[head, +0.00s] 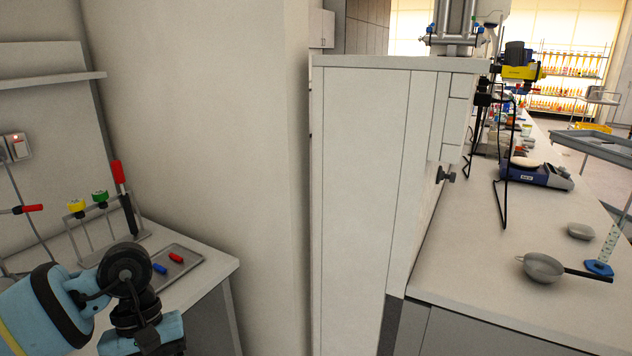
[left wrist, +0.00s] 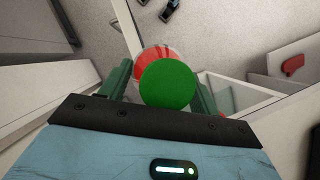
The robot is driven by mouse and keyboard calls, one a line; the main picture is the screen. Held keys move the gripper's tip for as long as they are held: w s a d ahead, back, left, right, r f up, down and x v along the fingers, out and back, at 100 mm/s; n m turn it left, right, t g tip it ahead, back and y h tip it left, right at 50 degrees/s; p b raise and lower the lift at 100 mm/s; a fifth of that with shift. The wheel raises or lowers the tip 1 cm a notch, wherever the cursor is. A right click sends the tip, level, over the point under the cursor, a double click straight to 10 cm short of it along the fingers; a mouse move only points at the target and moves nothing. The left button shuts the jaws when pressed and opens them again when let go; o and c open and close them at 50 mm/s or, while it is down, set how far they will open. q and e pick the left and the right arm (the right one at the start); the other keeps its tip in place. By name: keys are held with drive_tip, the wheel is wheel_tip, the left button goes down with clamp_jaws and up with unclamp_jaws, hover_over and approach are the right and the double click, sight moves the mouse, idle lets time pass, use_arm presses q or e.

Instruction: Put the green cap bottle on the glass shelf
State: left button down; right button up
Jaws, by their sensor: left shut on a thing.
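In the left wrist view my left gripper (left wrist: 162,86) is shut on the green cap bottle (left wrist: 168,84). Its round green cap faces the camera, and a reddish, partly clear body shows behind it between the two dark green fingers. In the head view my left arm reaches in at the lower left, and its fingers and the bottle are out of sight. A far rack (head: 571,78) with several rows of orange bottles stands against the bright back wall; I cannot tell if its shelves are glass. My right gripper is not in view.
A tray (head: 192,252) with a blue and a red piece lies on the left counter, beside a stand with yellow and green tops. A white partition (head: 362,200) stands mid-view. The right bench holds a strainer (head: 543,267), a blue scale (head: 537,174) and a cylinder.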

use_arm(q)
drive_tip(key=d+m, duration=0.1)
drive_tip(key=m, duration=0.1)
drive_tip(key=d+m+y, duration=0.1)
drive_tip(key=m, duration=0.1)
drive_tip(key=s+d+m+y, duration=0.1)
drive_tip(key=shift+d+f+m, duration=0.1)
drive_tip(key=shift+f+m, duration=0.3)
drive_tip(key=shift+r, duration=0.1)
idle(0.4)
drive_tip(key=shift+s, duration=0.1)
idle(0.8)
